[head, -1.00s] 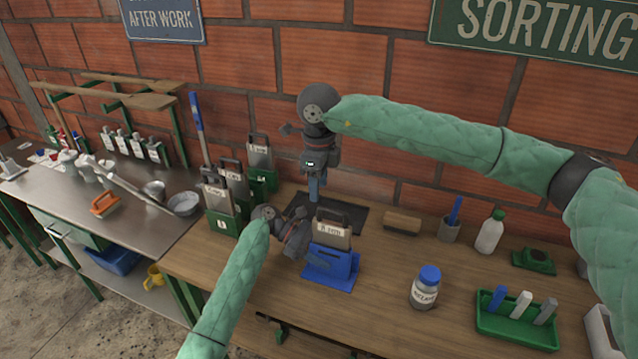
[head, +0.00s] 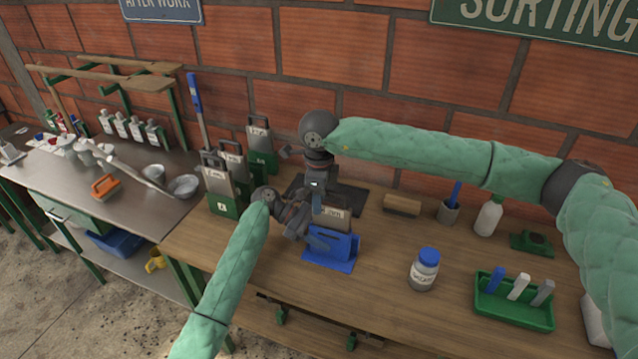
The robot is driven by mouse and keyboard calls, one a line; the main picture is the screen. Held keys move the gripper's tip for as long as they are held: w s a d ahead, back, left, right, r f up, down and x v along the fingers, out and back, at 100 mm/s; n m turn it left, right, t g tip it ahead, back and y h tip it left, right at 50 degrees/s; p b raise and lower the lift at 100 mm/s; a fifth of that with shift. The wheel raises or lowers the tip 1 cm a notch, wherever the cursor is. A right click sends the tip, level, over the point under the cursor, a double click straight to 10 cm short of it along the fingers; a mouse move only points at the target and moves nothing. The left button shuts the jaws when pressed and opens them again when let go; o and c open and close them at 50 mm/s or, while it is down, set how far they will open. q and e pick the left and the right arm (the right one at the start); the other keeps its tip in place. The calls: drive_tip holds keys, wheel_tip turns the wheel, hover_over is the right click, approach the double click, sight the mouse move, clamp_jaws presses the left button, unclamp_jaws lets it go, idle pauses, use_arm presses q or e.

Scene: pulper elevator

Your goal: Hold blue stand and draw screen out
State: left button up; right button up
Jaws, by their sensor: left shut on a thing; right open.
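The blue stand (head: 333,256) is upright on the wooden table, with the grey, dark-handled screen (head: 338,211) standing in its slot. The screen's label is partly covered by my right gripper. My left gripper (head: 306,237) is at the stand's left end and is shut on the blue stand; its fingertips are partly hidden. My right gripper (head: 320,222) points down just in front of the upper left part of the screen. It is open, and I cannot tell whether it touches the screen.
Several screens in green stands (head: 222,207) are at the left. A dark mat (head: 350,197) lies behind the blue stand. A brush (head: 402,205), a white jar with blue lid (head: 424,270) and a green tray (head: 514,306) are to the right. The table's front middle is clear.

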drive_tip(key=shift+f, duration=1.1)
drive_tip(key=shift+c, duration=0.2)
clamp_jaws()
drive_tip(key=shift+w+r, duration=0.1)
drive_tip(key=shift+r, duration=0.05)
drive_tip(key=shift+r, duration=6.4)
